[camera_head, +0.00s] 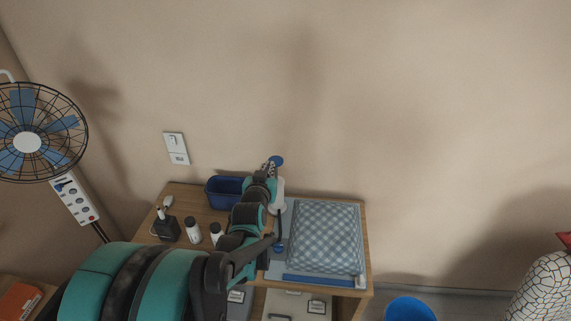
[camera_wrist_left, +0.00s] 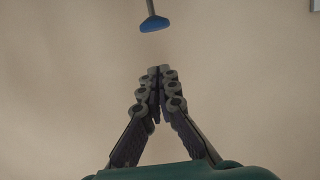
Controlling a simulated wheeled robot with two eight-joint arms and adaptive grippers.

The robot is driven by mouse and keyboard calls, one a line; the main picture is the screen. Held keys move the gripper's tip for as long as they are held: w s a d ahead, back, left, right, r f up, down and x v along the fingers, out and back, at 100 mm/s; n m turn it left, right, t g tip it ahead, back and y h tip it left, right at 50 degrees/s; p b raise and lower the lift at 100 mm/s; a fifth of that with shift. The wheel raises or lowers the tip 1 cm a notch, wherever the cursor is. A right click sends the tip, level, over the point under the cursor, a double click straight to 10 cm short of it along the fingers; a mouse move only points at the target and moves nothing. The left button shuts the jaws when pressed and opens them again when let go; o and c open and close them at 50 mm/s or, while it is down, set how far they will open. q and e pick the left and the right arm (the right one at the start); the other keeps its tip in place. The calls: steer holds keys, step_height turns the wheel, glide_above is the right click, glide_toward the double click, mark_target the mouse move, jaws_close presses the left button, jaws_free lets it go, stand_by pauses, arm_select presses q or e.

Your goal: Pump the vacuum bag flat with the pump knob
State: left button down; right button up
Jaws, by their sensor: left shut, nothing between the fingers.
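The vacuum bag (camera_head: 318,238), with a blue-grey checked thing puffed up inside it, lies on the right part of the wooden table. The pump (camera_head: 279,194) is a pale upright cylinder at the bag's left side, partly hidden by my left arm. Its blue pump knob (camera_head: 277,160) stands high above it, and shows in the left wrist view as a blue knob (camera_wrist_left: 153,23) on a thin grey rod. My left gripper (camera_head: 268,167) is beside the knob, its fingertips (camera_wrist_left: 160,72) closed together and empty, apart from the knob in the wrist view. My right gripper is not in view.
A dark blue bin (camera_head: 224,192), white bottles (camera_head: 193,230) and a black holder (camera_head: 166,229) stand on the table (camera_head: 183,194) at the left. A fan (camera_head: 27,140) stands far left. A blue bucket (camera_head: 410,309) is at lower right. The wall is close behind.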

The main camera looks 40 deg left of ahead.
arm_select(q)
steer(key=shift+r, duration=0.8)
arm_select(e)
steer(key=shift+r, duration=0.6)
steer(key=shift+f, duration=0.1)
arm_select(q)
steer(key=b, duration=0.2)
glide_above(274, 161)
steer(key=s+d, duration=0.1)
steer(key=f, duration=0.2)
steer(key=shift+s+d+f, duration=0.2)
steer(key=shift+f, duration=0.2)
step_height(274, 161, down, 3)
steer(key=shift+r+b, duration=0.2)
steer(key=shift+b, duration=0.5)
steer(key=shift+s+f, duration=0.1)
steer(key=shift+f, duration=0.45)
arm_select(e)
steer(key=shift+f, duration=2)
